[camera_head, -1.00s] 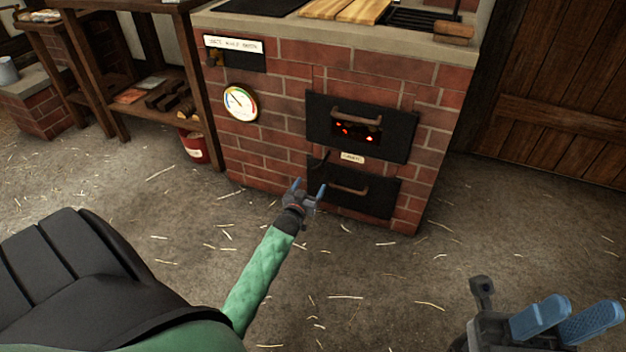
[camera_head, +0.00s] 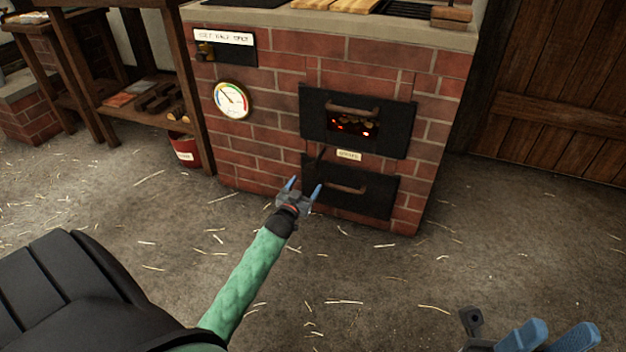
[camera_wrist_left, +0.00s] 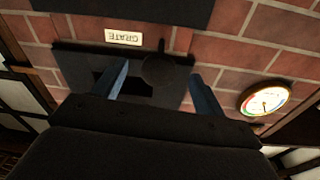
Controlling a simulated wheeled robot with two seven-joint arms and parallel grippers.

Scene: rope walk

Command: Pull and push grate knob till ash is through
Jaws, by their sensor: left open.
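The dark round grate knob (camera_wrist_left: 158,70) shows in the left wrist view, below the brick front's GRATE label (camera_wrist_left: 124,38) in that upside-down picture. In the head view its dark stem (camera_head: 320,158) shows by the lower oven door, left of the label (camera_head: 348,155). My left gripper (camera_head: 305,188) is open and empty, in front of the lower door. In the left wrist view its blue fingers (camera_wrist_left: 158,74) lie on either side of the knob in the picture; I cannot tell how far off it is. My right gripper (camera_head: 549,338) is low at the right, partly cut off.
The brick oven has an upper black door (camera_head: 383,136) with glowing embers behind its opening, and a lower black door (camera_head: 375,200) with a bar handle. A round gauge (camera_head: 232,100) is on its left. A red bucket (camera_head: 184,150) and wooden shelf (camera_head: 150,118) stand left. Straw-strewn floor is open in front.

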